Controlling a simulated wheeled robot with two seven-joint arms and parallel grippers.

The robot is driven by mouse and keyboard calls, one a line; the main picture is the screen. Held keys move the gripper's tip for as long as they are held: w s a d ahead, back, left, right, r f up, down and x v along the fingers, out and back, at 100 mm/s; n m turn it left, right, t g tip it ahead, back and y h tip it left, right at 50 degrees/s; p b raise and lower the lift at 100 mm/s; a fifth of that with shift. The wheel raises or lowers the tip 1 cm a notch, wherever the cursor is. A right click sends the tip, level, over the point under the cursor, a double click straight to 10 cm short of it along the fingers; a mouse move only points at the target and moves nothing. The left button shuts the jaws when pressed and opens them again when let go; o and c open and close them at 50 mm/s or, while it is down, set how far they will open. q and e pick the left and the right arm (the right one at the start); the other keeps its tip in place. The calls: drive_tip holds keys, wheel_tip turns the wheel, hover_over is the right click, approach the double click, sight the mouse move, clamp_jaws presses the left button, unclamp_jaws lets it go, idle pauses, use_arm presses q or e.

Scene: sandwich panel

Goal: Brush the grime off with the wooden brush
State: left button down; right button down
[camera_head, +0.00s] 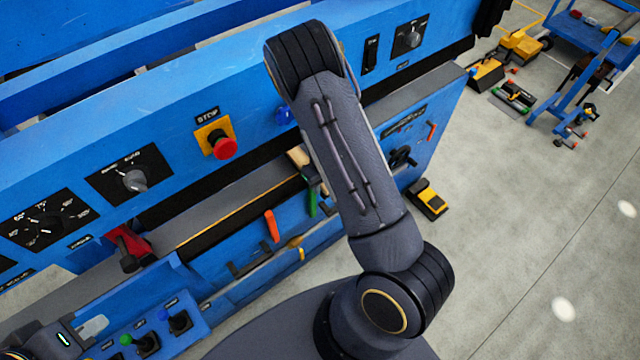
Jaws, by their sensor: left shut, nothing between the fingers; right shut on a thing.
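A tan wooden piece, which looks like the wooden brush (298,156), shows just left of my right forearm, above the grey ledge of the blue panel. My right gripper (311,174) is shut on it, mostly hidden behind my own arm. The brush's bristles cannot be made out. A dark part of my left gripper (62,341), with a green light, is at the bottom left corner, shut and empty; its fingertips are not clear. I cannot make out the grime; part of the panel is hidden by my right arm.
The blue panel carries a red stop button (224,147), a rotary knob (135,180) and another knob (411,38). A red and black object (130,247) sits on the ledge. Tools hang below.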

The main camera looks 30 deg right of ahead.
drive_tip(key=d, duration=0.4)
drive_tip(key=shift+w, duration=0.15)
drive_tip(key=shift+a, duration=0.15)
drive_tip(key=shift+a+p, duration=0.35)
drive_tip(key=shift+a, duration=1.25)
drive_tip(key=shift+s+a+f, duration=0.15)
drive_tip(key=shift+s+a, duration=0.1)
drive_tip(key=shift+a, duration=0.25)
drive_tip(key=shift+a, duration=0.1)
